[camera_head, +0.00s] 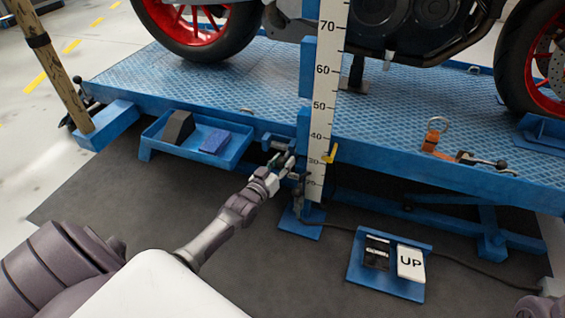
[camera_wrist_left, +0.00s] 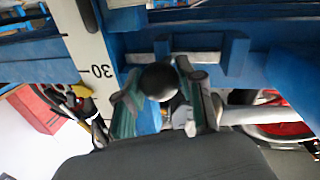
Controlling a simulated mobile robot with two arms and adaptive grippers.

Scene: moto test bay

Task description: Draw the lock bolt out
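My left gripper (camera_head: 282,161) is at the blue bracket (camera_head: 276,141) beside the scale post, with its arm coming in from the lower left. In the left wrist view, a round black knob (camera_wrist_left: 158,81) lies between the two green-padded fingers of the left gripper (camera_wrist_left: 160,88). The fingers flank the knob closely; I cannot tell whether they press on it. Behind it, a silver bar (camera_wrist_left: 190,57), apparently the lock bolt, runs across the blue bracket (camera_wrist_left: 236,56). In the head view the fingers hide most of the knob.
The white scale (camera_head: 321,105) stands right beside the gripper, with a yellow pointer (camera_head: 330,153). A blue tray (camera_head: 231,149) holding a black wedge (camera_head: 178,126) and a blue block (camera_head: 216,141) is to the left. A pedal box (camera_head: 362,287) marked UP is on the floor.

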